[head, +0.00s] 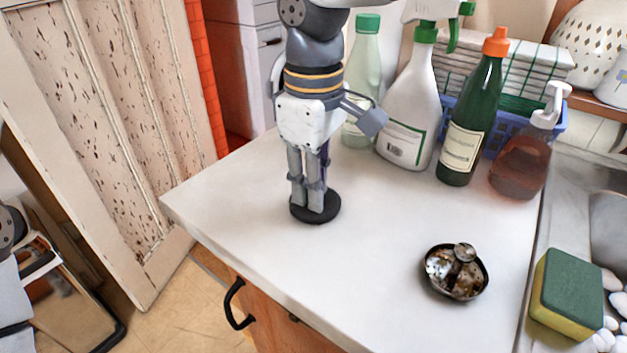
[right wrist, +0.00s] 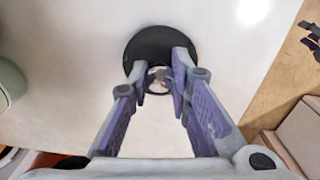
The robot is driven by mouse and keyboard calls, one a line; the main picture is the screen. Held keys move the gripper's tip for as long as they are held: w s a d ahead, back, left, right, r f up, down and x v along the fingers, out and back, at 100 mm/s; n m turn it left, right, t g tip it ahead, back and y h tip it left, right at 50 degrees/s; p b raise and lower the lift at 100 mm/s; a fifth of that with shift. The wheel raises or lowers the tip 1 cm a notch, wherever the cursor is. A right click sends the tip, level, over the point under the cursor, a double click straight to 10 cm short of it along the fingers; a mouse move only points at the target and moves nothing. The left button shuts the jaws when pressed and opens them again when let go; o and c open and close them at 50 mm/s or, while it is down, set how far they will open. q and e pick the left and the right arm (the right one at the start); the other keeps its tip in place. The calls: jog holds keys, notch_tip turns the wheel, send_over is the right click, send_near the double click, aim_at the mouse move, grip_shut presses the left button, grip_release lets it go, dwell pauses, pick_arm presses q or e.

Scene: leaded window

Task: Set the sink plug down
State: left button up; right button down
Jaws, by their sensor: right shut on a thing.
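The sink plug (head: 328,211) is a flat black disc at the left part of the white countertop (head: 240,210). My right gripper (head: 312,200) points down over it, with its fingers closed on its small central knob. In the right wrist view the plug (right wrist: 148,44) lies beyond the fingertips (right wrist: 162,82), and a pale, shiny knob shows between them. The disc looks level and at the counter surface; I see no clear gap, but cannot tell for sure that it touches.
A small dark dish (head: 433,285) with shiny contents sits front right. A sponge (head: 570,290) lies by the sink at right. A pale bottle (head: 363,60), spray bottle (head: 405,120), green bottle (head: 465,140) and soap dispenser (head: 520,165) stand behind. The middle counter is clear.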

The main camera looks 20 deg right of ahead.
jog(key=c, duration=1.5)
grip_release()
jog(key=shift+f, duration=0.1)
jog(key=shift+o, duration=0.2)
notch_tip(320, 180, up, 12)
jog(key=shift+r, duration=0.2)
